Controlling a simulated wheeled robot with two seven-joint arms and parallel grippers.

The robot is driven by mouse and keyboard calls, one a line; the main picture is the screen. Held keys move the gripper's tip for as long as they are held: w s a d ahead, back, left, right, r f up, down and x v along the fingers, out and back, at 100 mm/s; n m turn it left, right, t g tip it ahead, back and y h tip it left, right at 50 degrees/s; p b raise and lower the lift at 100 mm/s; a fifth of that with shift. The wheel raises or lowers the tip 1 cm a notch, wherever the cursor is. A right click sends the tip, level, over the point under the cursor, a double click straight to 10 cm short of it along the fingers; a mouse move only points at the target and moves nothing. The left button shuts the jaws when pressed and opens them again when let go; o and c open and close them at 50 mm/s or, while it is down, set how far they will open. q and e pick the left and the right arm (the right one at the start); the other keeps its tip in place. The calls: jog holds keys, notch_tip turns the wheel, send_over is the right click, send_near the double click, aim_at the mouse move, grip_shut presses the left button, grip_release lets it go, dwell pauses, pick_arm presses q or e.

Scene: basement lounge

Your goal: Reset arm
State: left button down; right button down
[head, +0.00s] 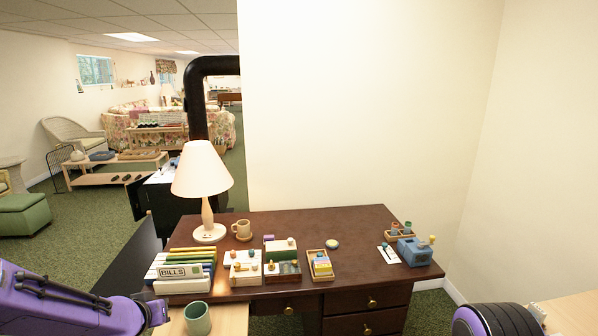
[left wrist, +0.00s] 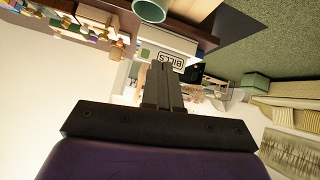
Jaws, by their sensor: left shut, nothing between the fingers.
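My left arm enters the head view at the lower left, with its purple links beside the desk. In the left wrist view my left gripper (left wrist: 162,75) is shut, its two dark fingers together with nothing between them. That view is turned upside down, and the fingers overlap the box marked BILLS (left wrist: 183,50) behind them. My right arm shows only as a purple and black rounded link at the lower right of the head view. Its gripper is not visible.
A green cup (head: 197,319) stands on a light wood surface near my left arm. Walls close off the right.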

pick_arm(q)
jog(key=s+f+n+g, duration=0.1)
jog(key=s+f+g, duration=0.1)
jog(key=s+f, duration=0.6)
jog(key=s+d+f+n+g+y, duration=0.1)
jog(key=s+f+g, duration=0.1)
jog(key=s+f, duration=0.7)
jog(key=s+d+f+n+g+y, duration=0.1)
jog(key=s+f, duration=0.8)
jog(key=s, duration=0.9)
jog(key=shift+s+d+n+g, duration=0.15)
jog(key=shift+s+n+g, duration=0.2)
jog(key=shift+g, duration=0.45)
